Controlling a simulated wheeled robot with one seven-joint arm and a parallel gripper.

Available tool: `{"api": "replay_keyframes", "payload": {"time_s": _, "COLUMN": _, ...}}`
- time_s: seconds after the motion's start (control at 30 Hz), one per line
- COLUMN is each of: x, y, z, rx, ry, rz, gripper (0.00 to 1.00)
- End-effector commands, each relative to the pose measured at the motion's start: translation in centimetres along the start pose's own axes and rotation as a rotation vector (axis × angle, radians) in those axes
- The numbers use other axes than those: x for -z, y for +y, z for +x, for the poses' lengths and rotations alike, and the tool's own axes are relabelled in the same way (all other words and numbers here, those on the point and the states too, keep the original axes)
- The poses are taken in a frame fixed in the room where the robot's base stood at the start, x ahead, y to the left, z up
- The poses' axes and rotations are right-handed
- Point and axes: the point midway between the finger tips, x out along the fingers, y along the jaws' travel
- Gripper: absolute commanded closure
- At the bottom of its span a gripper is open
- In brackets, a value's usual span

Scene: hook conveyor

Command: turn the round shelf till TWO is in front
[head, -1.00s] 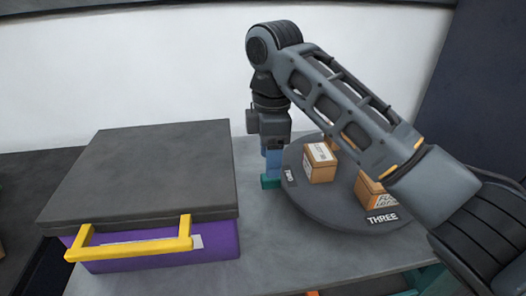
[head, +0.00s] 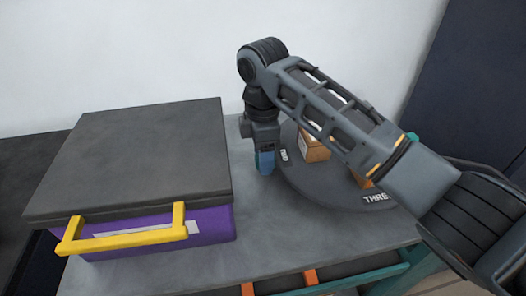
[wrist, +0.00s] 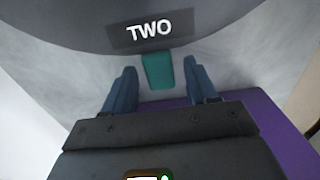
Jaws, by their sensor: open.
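The round shelf (head: 325,193) is a dark grey disc on the grey table, partly hidden by my arm. Its TWO label (head: 284,155) is on the left of the rim, and its THREE label (head: 376,198) is at the front right. My gripper (head: 265,162) is low at the shelf's left edge, beside the TWO label. In the wrist view its blue fingers are apart. A teal handle (wrist: 158,72) below the TWO label shows between them, with gaps on both sides. The handle is hidden in the head view.
Cardboard boxes (head: 312,148) stand on the shelf, one mostly behind my arm. A purple case (head: 215,222) with a dark lid and yellow handle (head: 128,240) stands close on the left. The table front between them is clear. A pale wall is behind.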

Motion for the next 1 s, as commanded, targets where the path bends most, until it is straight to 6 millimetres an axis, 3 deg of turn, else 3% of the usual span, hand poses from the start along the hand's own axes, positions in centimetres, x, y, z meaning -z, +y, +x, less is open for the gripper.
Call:
{"api": "replay_keyframes", "payload": {"time_s": 0.17, "x": 0.0, "y": -0.01, "z": 0.02, "rx": 0.0, "ry": 0.0, "rz": 0.0, "gripper": 0.43}}
{"api": "replay_keyframes", "payload": {"time_s": 0.77, "x": 0.01, "y": -0.01, "z": -0.02, "rx": 0.0, "ry": 0.0, "rz": 0.0, "gripper": 1.0}}
{"api": "replay_keyframes", "payload": {"time_s": 1.0, "x": 0.01, "y": -0.01, "z": -0.02, "rx": 0.0, "ry": 0.0, "rz": 0.0, "gripper": 1.0}}
